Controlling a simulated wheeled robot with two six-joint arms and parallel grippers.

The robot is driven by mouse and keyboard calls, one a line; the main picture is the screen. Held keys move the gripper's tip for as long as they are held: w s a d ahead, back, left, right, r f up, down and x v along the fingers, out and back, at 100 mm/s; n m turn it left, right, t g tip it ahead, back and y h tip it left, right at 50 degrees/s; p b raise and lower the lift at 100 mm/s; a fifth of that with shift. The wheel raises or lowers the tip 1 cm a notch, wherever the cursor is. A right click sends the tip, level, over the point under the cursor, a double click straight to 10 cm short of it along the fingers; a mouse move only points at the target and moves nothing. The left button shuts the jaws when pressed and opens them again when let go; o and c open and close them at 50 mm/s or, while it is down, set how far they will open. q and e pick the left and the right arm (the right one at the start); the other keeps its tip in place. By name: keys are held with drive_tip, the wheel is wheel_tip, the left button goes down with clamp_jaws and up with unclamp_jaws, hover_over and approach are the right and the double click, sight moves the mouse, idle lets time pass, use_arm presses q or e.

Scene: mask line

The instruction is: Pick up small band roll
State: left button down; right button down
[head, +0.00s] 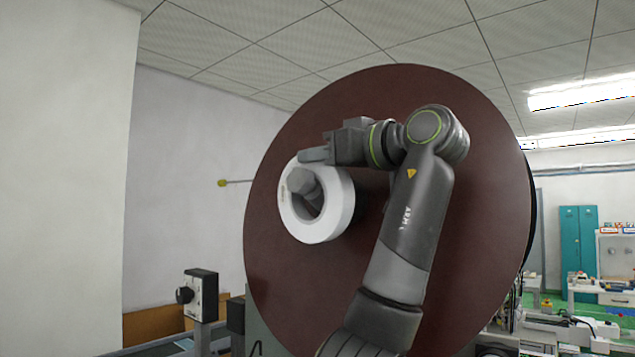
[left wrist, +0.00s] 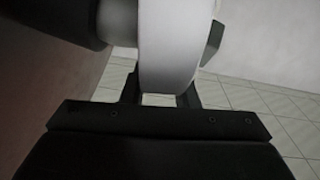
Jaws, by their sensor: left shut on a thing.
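The small band roll (head: 340,215), a white ring, stands upright in front of a large brown disc (head: 470,240). A grey angular spindle end (head: 303,184) shows through its hole, so the roll appears to be around the spindle. My left gripper (head: 318,157) is at the top edge of the roll, shut on its rim. In the left wrist view the white roll (left wrist: 168,45) lies between the two fingers, with a dark cylinder on its left and the spindle end (left wrist: 213,42) on its right. My right gripper is in neither view.
The brown disc fills the middle of the head view behind my left arm. A small box with a black knob (head: 200,295) stands at the lower left. A yellow-tipped rod (head: 235,182) sticks out left of the disc. A teal cabinet (head: 578,240) and benches are far right.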

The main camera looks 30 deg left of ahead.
use_arm(q)
drive_tip(key=shift+r+b, duration=0.35)
drive_tip(key=shift+b, duration=0.1)
drive_tip(key=shift+s+r+b, duration=0.1)
drive_tip(key=shift+r+b, duration=0.05)
drive_tip(key=shift+b, duration=0.15)
drive_tip(key=s+b, duration=0.6)
drive_tip(key=s, duration=0.2)
wheel_tip(320, 180, up, 14)
drive_tip(key=p, duration=0.5)
drive_tip(key=shift+a, duration=0.3)
drive_tip(key=shift+w, duration=0.15)
